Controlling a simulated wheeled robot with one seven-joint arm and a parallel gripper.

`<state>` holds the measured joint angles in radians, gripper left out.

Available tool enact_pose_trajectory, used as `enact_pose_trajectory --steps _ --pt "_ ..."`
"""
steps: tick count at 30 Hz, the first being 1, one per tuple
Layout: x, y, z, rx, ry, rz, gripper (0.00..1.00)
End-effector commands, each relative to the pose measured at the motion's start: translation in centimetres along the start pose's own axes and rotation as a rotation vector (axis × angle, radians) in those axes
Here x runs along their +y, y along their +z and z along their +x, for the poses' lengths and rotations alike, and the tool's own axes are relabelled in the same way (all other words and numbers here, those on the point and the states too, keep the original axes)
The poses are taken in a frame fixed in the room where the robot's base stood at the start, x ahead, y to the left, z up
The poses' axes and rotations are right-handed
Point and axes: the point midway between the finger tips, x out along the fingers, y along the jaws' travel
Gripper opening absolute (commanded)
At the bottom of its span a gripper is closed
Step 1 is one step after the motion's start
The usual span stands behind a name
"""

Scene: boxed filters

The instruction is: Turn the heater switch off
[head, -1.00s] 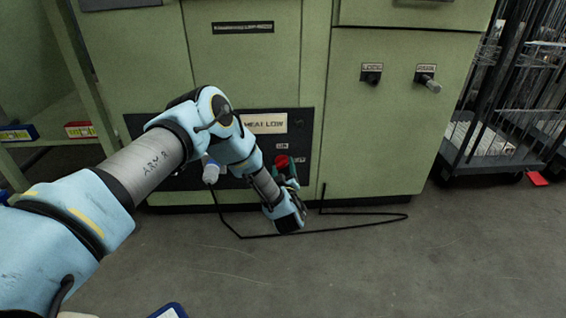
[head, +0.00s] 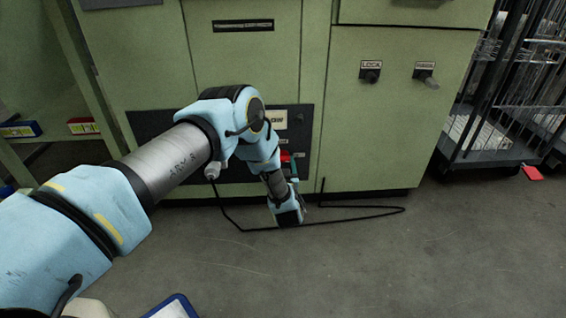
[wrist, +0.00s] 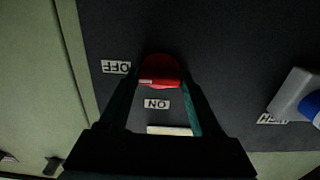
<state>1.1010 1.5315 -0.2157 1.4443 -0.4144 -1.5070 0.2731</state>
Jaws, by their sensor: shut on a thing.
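The red heater switch (wrist: 160,70) is a rounded knob on a dark panel (wrist: 235,55), with a pale stripe across its edge. In the wrist view, an OFF label (wrist: 116,67) is left of it and an ON label (wrist: 157,104) is below it, both upside down. My gripper (wrist: 161,75) is shut on the knob, one teal finger on each side. In the head view, part of the red switch (head: 285,156) shows low on the green cabinet (head: 370,130), beside my gripper fingers. My arm hides much of the panel.
A pale handle with a blue part (wrist: 300,95) sticks out from the panel at the right of the wrist view. A black cable (head: 350,218) lies on the floor near my gripper. A wire cart (head: 490,150) stands at the right.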

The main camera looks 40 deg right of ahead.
Motion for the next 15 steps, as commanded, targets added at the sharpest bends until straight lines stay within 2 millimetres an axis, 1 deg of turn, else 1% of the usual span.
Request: enact_pose_trajectory --steps 12,13,15 --pt "0.02 0.13 -0.05 -0.003 0.001 0.008 0.09" --pt "0.01 0.13 -0.06 -0.003 0.001 0.008 0.68" --pt "0.01 0.13 -0.05 -0.003 0.001 0.008 0.76"
